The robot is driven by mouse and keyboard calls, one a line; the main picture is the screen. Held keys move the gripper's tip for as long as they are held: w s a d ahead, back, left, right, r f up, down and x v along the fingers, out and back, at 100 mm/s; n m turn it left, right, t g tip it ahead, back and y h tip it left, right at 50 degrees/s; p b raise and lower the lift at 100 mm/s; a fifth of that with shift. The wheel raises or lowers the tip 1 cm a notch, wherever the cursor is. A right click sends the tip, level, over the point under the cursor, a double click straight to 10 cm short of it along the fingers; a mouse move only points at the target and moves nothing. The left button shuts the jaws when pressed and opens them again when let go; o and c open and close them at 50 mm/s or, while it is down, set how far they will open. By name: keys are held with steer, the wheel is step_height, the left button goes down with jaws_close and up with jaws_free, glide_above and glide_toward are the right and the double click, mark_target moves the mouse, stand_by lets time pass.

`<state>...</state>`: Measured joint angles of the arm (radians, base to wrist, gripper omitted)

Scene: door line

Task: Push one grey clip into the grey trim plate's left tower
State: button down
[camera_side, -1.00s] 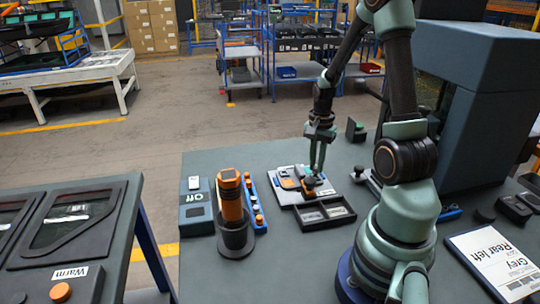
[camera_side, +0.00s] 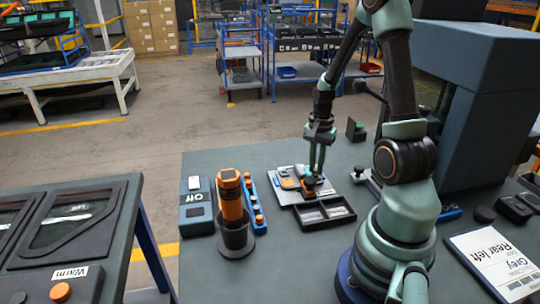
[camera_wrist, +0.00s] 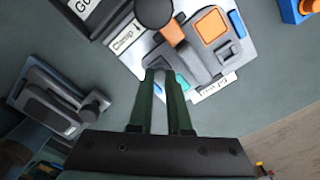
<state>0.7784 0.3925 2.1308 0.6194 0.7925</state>
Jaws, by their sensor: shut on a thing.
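My gripper (camera_wrist: 160,76) is shut on a small grey piece that looks like the grey clip. In the wrist view the fingers hide most of it. In the side view my gripper (camera_side: 315,172) points down at the pale fixture board (camera_side: 285,196). The wrist view shows the grey trim plate (camera_wrist: 196,64) on this board, close by the fingertips. I cannot tell its left tower apart, nor whether the clip touches it. An orange pad (camera_wrist: 211,26) lies on the board beyond.
A black two-compartment tray (camera_side: 324,214) stands in front of the board. A dark round knob (camera_wrist: 153,12) rises by the "Clamp" label (camera_wrist: 124,40). An orange tool in a dark holder (camera_side: 234,235) and a blue rail (camera_side: 252,200) stand left. The table's front left is clear.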

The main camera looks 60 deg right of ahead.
steer(key=shift+f, duration=0.45)
stand_by(0.5)
steer(key=c, duration=0.8)
jaws_free()
step_height(320, 180, up, 12)
steer(key=shift+r, duration=0.1)
